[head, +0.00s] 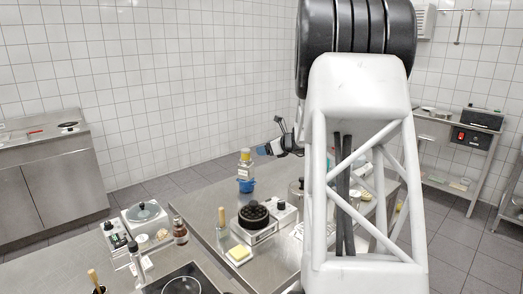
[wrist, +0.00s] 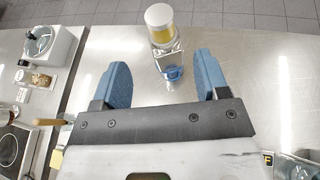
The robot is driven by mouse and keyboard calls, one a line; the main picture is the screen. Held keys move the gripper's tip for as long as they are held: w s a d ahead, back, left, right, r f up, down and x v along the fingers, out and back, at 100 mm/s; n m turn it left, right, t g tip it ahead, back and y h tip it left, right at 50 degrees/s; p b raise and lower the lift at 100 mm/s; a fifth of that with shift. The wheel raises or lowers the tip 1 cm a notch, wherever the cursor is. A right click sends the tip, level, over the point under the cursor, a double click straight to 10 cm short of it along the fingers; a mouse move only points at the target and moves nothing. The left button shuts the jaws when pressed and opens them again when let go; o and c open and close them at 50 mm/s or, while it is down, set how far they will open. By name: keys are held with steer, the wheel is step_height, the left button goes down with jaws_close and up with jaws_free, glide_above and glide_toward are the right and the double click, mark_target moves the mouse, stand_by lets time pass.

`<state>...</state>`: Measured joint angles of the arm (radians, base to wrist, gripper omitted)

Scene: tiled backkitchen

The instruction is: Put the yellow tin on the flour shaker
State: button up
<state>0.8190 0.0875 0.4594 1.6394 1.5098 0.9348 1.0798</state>
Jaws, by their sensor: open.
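The yellow tin (head: 245,157) has a pale lid and shows at the top of a stack on the steel table, left of my gripper in the head view. It is also at the top middle of the wrist view (wrist: 162,36). Under it is a clear, glassy body, seemingly the flour shaker (head: 245,171), which also shows in the wrist view (wrist: 168,57). The tin appears to sit upright on it; the exact contact is too small to tell. My gripper (head: 263,150) is open and empty. In the wrist view its blue fingers (wrist: 163,70) are apart, with the stack beyond their tips.
The table left of the stack is clear.

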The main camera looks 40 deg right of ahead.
steer(key=shift+s, duration=0.1)
stand_by(0.7)
steer(key=s+a+r+n+g+y, duration=0.15)
steer(key=s+a+n, duration=0.3)
steer(key=a, duration=0.75)
steer(key=s+a+r+n+g, duration=0.25)
steer(key=a+n, duration=0.35)
steer(key=a, duration=0.6)
steer(key=s+a+r+n+g+y, duration=0.1)
steer(key=s+a+n+g, duration=0.3)
steer(key=a, duration=0.9)
steer(key=s+a+f+n+h, duration=0.1)
steer(key=s+a+n+h, duration=0.1)
steer(key=s+a+n, duration=0.3)
steer(key=s+a+f+n+g+h, duration=0.1)
steer(key=s+a+n, duration=0.4)
steer(key=s, duration=0.9)
steer(key=s+a+f+n+g+h, duration=0.1)
steer(key=s+a+f+n+h, duration=0.1)
steer(key=s+a+n, duration=0.4)
steer(key=s+n, duration=0.2)
steer(key=s, duration=0.1)
steer(key=shift+s+f+n+h, duration=0.3)
steer(key=shift+s+n+h, duration=0.05)
steer(key=shift+s, duration=0.05)
